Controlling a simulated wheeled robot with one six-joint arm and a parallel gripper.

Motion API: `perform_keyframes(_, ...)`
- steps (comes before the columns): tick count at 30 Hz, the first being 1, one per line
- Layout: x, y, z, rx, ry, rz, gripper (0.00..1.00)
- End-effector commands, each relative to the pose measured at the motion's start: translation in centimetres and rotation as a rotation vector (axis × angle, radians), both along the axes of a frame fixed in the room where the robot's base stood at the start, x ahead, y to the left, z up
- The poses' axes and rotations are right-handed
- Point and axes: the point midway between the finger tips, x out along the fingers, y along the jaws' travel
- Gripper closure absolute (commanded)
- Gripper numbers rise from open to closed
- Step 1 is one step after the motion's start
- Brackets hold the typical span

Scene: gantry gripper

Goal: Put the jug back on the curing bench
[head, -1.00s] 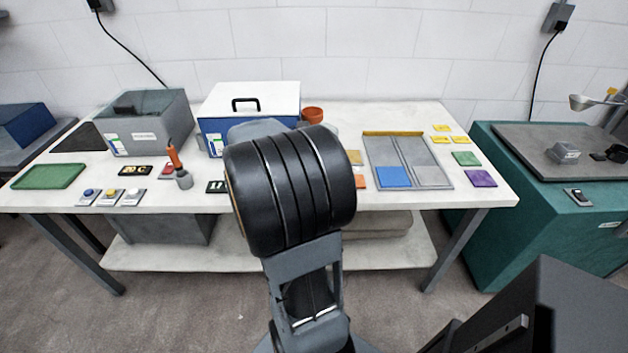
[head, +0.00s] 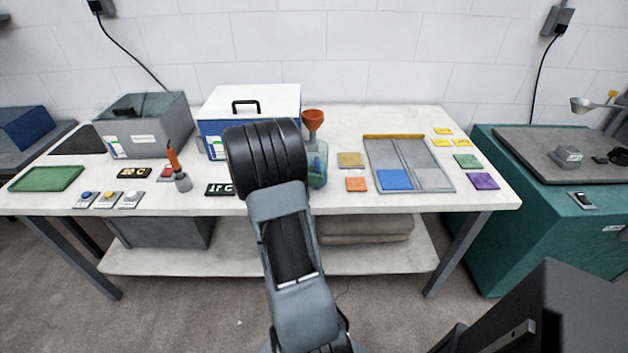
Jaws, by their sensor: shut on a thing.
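My gripper is hidden behind my own black and grey arm, so neither its fingers nor anything between them shows. No clear jug stands out in the head view. A see-through blue-green vessel (head: 318,165) stands just right of my arm on the white bench (head: 340,120), partly hidden by the arm. An orange-brown funnel (head: 313,119) sits at its top. I cannot tell if this vessel is the jug. Two work surfaces show, the white bench and a teal bench (head: 535,225) at the right; I cannot tell which is the curing bench.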

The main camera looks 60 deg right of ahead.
Motion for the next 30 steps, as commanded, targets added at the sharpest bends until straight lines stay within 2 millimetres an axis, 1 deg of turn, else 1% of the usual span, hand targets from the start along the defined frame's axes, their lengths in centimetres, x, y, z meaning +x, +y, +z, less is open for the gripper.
perform_keyframes(1, 0.00, 0.00, -0.65, -0.001, 0.002, 0.000, 1.00)
perform_keyframes(2, 0.01, 0.00, -0.83, -0.001, 0.001, 0.000, 1.00)
perform_keyframes(10, 0.01, 0.02, -0.89, -0.002, -0.001, 0.000, 1.00)
perform_keyframes(15, 0.01, 0.02, -1.35, -0.002, 0.000, 0.001, 1.00)
perform_keyframes(16, 0.01, 0.04, -1.32, 0.000, 0.000, 0.000, 0.82)
perform_keyframes(23, 0.00, 0.04, -1.30, 0.000, 0.000, 0.000, 0.60)
perform_keyframes(30, 0.01, 0.03, -1.23, -0.001, -0.001, 0.000, 0.59)
